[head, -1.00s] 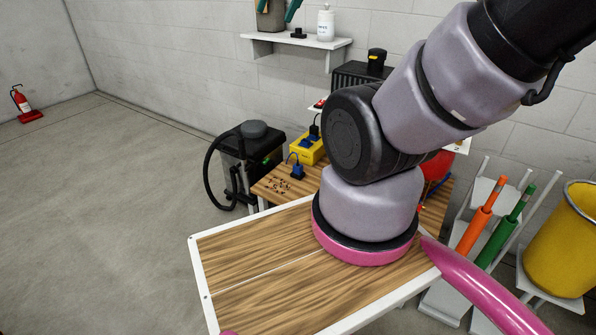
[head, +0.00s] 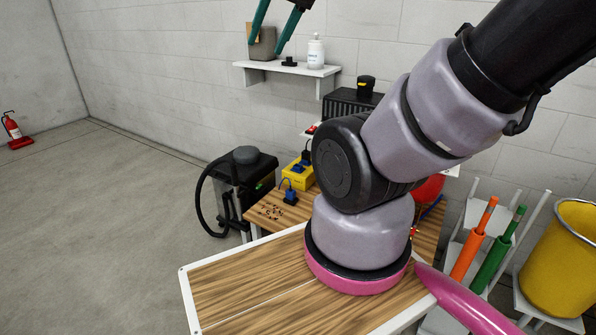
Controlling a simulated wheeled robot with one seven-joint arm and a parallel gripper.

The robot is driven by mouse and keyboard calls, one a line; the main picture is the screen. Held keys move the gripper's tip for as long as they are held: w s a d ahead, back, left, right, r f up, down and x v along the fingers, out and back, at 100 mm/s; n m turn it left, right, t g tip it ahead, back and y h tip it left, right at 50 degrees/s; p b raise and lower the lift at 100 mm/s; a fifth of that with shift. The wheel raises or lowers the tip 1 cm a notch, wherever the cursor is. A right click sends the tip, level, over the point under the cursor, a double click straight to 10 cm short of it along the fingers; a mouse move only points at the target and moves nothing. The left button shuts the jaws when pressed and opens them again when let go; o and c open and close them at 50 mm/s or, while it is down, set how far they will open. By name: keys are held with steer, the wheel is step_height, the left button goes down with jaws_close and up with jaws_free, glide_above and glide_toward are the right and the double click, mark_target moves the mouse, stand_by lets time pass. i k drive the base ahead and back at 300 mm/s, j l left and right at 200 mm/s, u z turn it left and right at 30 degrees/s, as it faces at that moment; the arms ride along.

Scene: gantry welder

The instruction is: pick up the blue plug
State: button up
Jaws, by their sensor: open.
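A small blue plug (head: 290,195) stands on the wooden workbench (head: 258,226), near its back left side, with a thin cord looping up from it. It is beside a yellow box (head: 294,176) with blue parts on top. My gripper (head: 264,49) shows at the top of the view as two teal fingers pointing down, spread apart with nothing between them. It appears high above the bench, in front of the wall shelf area and far from the plug. The upper part of the gripper is cut off by the picture's edge.
Small brown bits (head: 271,212) lie left of the plug. A black machine with a hose (head: 245,185) stands left of the bench.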

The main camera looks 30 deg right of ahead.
mark_target(289, 192)
steer(key=i+z, duration=0.1)
steer(key=z, duration=1)
steer(key=i+j+z, duration=0.2)
steer(key=j+z, duration=0.2)
steer(key=i+j+z, duration=0.1)
steer(key=j+z, duration=0.75)
steer(key=j, duration=0.25)
steer(key=i+j+z, duration=0.15)
steer(key=j, duration=1.75)
steer(key=i+l, duration=0.3)
